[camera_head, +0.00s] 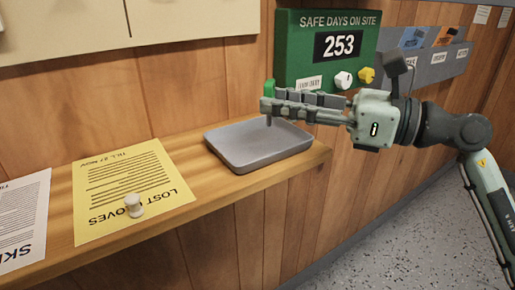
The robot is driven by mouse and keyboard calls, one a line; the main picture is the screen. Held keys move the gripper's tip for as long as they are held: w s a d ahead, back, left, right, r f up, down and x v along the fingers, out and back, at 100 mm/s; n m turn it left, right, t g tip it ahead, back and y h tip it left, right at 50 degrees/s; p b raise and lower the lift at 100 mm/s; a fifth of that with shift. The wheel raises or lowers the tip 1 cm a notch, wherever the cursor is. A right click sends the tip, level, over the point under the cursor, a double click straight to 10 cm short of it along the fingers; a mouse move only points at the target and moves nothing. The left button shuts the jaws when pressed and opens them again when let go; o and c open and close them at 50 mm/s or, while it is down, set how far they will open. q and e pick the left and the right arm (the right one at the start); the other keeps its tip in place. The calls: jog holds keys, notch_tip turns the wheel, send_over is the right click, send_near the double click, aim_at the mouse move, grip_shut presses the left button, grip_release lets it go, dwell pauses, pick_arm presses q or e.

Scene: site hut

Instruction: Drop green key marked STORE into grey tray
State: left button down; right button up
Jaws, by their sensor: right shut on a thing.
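The grey tray (238,163) lies on the wooden shelf, near its right end, and looks empty. My right gripper (268,107) comes in from the right and is above the tray's far right part. It is shut on the green key (270,88), whose green head shows above the fingertips. A thin dark part hangs just below the fingers, apart from the tray. Any STORE marking on the key is too small to read. My left gripper is not in view.
A green board (296,45) reading 253, with white and yellow knobs, hangs behind the gripper. A yellow sheet (120,180) with a small white cylinder (133,205) and a white sheet (25,220) lie left of the tray. Grey wall pockets (428,68) are at the right.

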jog(key=o, duration=1)
jog(key=shift+d, duration=0.1)
jog(key=v, duration=1.2)
